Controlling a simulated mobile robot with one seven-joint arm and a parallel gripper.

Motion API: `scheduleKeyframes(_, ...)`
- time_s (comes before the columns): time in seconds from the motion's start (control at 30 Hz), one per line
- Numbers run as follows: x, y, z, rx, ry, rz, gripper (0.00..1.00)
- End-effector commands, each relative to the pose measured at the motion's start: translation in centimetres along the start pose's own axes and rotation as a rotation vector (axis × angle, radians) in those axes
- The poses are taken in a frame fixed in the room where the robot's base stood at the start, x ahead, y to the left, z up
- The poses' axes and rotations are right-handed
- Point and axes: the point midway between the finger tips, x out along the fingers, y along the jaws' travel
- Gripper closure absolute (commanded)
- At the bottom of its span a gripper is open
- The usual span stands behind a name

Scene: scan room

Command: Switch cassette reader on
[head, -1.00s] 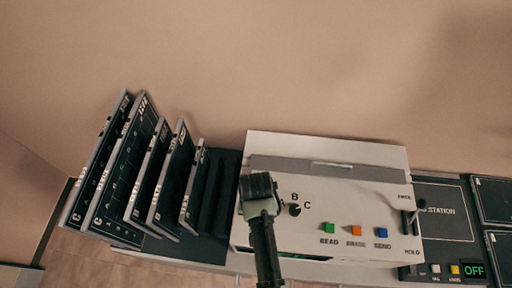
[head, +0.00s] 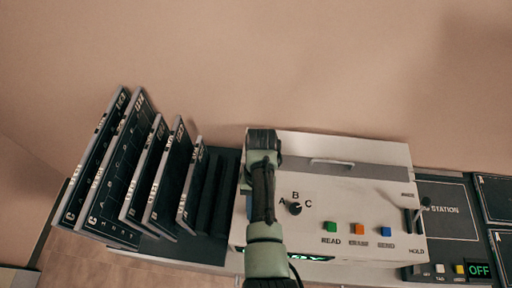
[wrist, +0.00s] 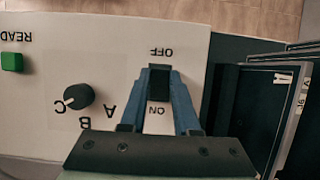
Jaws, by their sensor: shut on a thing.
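The cassette reader (head: 385,160) is a cream-white box with a sloped panel. Its black power switch (wrist: 158,88) shows in the wrist view between the labels OFF and ON. My gripper (wrist: 160,72) has its two blue fingers on either side of this switch and is shut on it. Which way the switch is set is hard to tell. In the head view, my arm hides the switch and the fingertips. A dark display (head: 314,258) on the reader's front edge shows green letters, partly hidden by my arm.
The black selector knob (head: 295,208) has letters A, B, C around it. Green (head: 330,227), orange (head: 358,229) and blue (head: 386,231) buttons sit to its right, then a lever (head: 424,203). Several dark cassettes (head: 118,165) stand left. A small panel (head: 479,270) reads OFF.

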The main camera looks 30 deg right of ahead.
Motion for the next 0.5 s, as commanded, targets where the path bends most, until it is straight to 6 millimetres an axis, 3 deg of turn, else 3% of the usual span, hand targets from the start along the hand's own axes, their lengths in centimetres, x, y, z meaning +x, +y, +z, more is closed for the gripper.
scheduleKeyframes(0.27,0.07,0.07,0.02,0.001,-0.004,0.001,1.00)
scheduleKeyframes(0.3,0.07,0.06,0.03,0.001,-0.004,0.001,0.68)
scheduleKeyframes(0.47,0.04,0.05,0.02,0.001,-0.004,0.001,0.40)
scheduleKeyframes(0.5,0.03,0.04,0.02,0.000,-0.003,0.001,0.40)
